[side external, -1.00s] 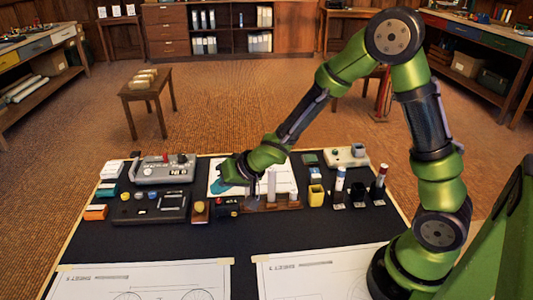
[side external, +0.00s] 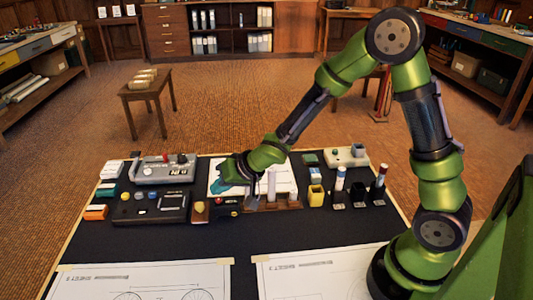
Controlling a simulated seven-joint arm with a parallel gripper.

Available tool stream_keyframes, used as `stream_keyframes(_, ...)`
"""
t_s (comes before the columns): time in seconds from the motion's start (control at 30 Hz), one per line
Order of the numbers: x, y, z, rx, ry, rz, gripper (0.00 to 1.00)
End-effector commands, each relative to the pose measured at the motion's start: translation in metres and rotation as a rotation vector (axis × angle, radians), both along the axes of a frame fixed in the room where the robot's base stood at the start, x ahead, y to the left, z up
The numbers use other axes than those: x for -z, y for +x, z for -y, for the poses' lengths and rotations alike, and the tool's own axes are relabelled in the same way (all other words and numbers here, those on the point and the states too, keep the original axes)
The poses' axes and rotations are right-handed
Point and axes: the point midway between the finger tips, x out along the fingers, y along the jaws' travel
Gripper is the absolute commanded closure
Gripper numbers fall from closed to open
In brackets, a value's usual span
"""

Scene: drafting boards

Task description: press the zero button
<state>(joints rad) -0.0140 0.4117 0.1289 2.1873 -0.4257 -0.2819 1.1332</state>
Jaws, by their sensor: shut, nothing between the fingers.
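My gripper (side external: 218,188) is shut and empty, its teal end low over the board, just above and behind a small dark box (side external: 228,205) with red and yellow parts. A brown block with a yellow round button (side external: 200,207) stands just left of that box. Further left is a dark console (side external: 150,210) with a small display and several round buttons, one of them yellow. Behind it is a grey console (side external: 164,170) with knobs and a red part. No label is readable, so I cannot tell which button is the zero button. Whether my fingertips touch anything is unclear.
A brown rack (side external: 282,204) with upright pieces stands right of my gripper. Beyond it are a yellow cup (side external: 316,194) and markers in black holders (side external: 358,190). A white sheet (side external: 285,177) lies behind. The dark board (side external: 270,237) is clear in front, before two drawings.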

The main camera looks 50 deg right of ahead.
Motion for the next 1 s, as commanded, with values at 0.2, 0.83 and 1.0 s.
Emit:
stream_keyframes(0.2,0.0,0.0,0.0,0.0,0.0,0.0,1.0)
stream_keyframes(0.83,0.0035,-0.0002,-0.0002,-0.001,0.0,-0.001,1.0)
stream_keyframes(1.0,0.009,-0.0005,0.0,0.0,0.0,-0.001,1.0)
